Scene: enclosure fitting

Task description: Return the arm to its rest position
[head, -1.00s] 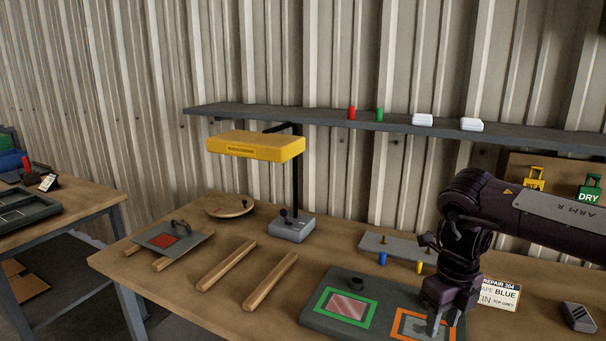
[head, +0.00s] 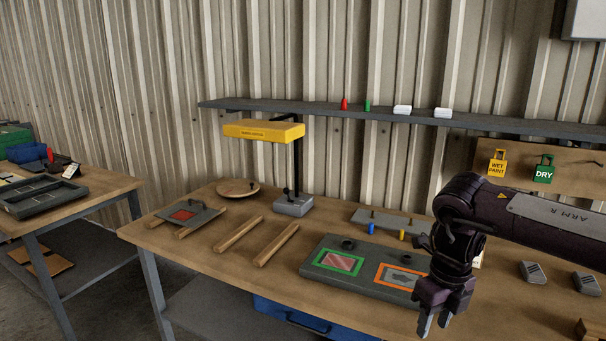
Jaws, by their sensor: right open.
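My right arm comes in from the right side of the head view. Its gripper (head: 433,322) points down near the front edge of the workbench (head: 222,265), just right of the grey board (head: 318,270). The jaws are open, and I see nothing between them. The board carries a green-framed window (head: 339,262) and an orange-framed window (head: 400,278); a grey piece lies within the orange frame. My left gripper does not show.
Two wooden bars (head: 277,245) and a grey panel with a red patch (head: 188,214) lie to the left. A yellow lamp (head: 263,131) stands behind. Grey blocks (head: 533,271) lie at right. A shelf (head: 321,113) runs along the wall.

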